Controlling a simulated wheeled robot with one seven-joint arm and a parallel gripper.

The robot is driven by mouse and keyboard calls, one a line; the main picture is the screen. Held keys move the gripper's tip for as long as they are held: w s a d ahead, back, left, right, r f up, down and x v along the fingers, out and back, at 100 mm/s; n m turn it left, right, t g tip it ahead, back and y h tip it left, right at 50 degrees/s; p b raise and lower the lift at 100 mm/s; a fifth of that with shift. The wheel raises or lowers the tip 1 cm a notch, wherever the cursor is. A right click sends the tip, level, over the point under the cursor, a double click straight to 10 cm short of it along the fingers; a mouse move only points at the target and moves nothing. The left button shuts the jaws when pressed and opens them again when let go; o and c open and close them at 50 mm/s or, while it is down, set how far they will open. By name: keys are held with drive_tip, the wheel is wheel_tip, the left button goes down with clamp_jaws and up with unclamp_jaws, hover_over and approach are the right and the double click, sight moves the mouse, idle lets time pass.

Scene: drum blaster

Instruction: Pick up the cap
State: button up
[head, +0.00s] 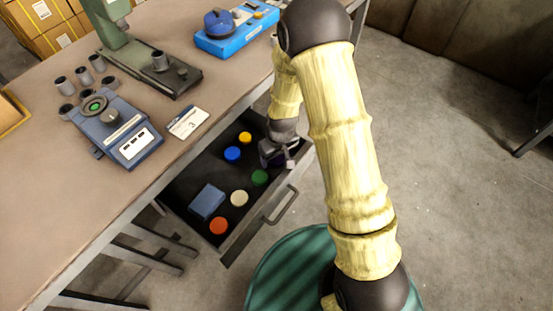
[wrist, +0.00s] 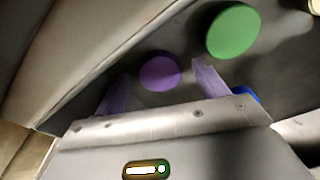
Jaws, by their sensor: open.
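Several round caps lie in the open drawer. A purple cap (wrist: 160,72) shows in the wrist view, in the gap between the fingertips of my gripper (wrist: 161,68). The fingers are open and apart from it at the sides; I cannot tell the height between them. A green cap (wrist: 233,30) lies up and right of the purple one. In the head view my gripper (head: 279,157) is low over the drawer's right part and mostly hides the purple cap. The green cap (head: 259,177), blue cap (head: 232,154), yellow cap (head: 245,138), white cap (head: 239,198) and orange cap (head: 218,225) lie left of it.
A blue box (head: 207,201) lies in the drawer (head: 178,191). The drawer's front wall and handle (head: 281,207) are close to my gripper. The bench top (head: 60,205) overhangs the drawer's back and carries a blue device (head: 117,130) and a green press (head: 150,70).

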sight(277, 158)
idle(0.4)
drive_tip(key=c, duration=1.1)
drive_tip(key=shift+o, duration=0.2)
drive_tip(key=shift+r, duration=0.1)
wheel_tip(277, 158, up, 10)
drive_tip(key=p, duration=0.2)
